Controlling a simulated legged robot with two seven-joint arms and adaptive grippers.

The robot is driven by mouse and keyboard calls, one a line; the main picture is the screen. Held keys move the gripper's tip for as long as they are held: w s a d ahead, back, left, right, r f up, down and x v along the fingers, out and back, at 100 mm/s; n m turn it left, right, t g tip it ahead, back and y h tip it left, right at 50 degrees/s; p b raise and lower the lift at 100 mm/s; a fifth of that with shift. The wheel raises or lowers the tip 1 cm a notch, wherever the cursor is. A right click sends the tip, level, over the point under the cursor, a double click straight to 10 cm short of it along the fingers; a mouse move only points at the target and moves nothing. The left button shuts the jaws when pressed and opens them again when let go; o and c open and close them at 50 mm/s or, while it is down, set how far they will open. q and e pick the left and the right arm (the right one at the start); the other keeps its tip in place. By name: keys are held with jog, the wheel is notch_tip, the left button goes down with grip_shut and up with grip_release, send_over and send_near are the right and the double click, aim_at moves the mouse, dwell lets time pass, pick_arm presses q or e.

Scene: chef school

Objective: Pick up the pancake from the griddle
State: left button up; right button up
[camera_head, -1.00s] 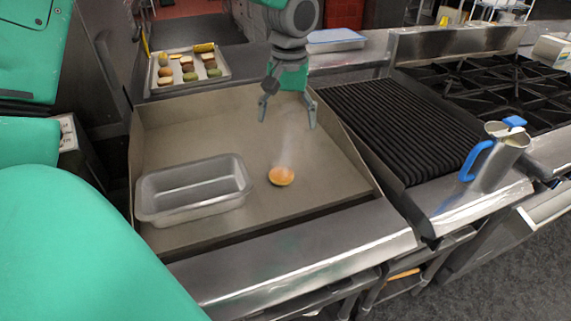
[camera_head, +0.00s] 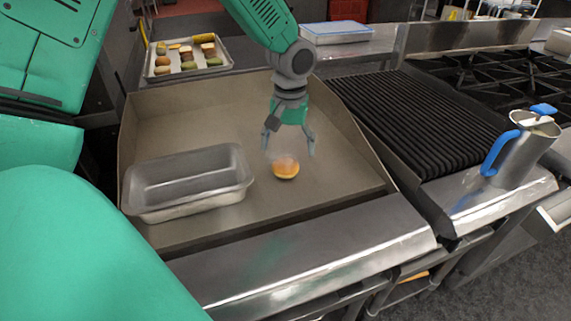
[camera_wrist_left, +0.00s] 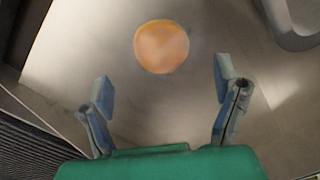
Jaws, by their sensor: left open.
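The pancake (camera_head: 285,169) is small, round and golden-orange, and lies on the flat griddle (camera_head: 220,117) with faint steam above it. In the left wrist view the pancake (camera_wrist_left: 162,46) is in front of the fingertips, between their lines and apart from both. My left gripper (camera_head: 288,147) points down, open and empty, just above and behind the pancake in the head view. Its two spread fingers also show in the left wrist view (camera_wrist_left: 164,93). My right gripper is not in view.
A metal loaf pan (camera_head: 190,211) sits on the griddle left of the pancake. Raised walls edge the griddle. A ribbed grill (camera_head: 420,120) and a blue-handled jug (camera_head: 525,150) are to the right. A tray (camera_head: 160,77) of food is at the back left.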

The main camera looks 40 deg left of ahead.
aim_at(286, 163)
pick_arm(q)
jog(key=shift+a+f, duration=0.15)
jog(key=shift+f, duration=0.15)
jog(key=shift+s+f, duration=0.15)
jog(key=shift+f, duration=0.2)
jog(key=f, duration=0.4)
jog(key=shift+s+d+b, duration=0.1)
jog(key=shift+d+b, duration=0.2)
jog(key=shift+d, duration=0.05)
jog(key=shift+a, duration=0.2)
jog(key=shift+c, duration=0.3)
jog(key=shift+a, duration=0.2)
jog(key=c, duration=1.1)
jog(key=shift+d, duration=0.1)
jog(key=shift+c, duration=0.2)
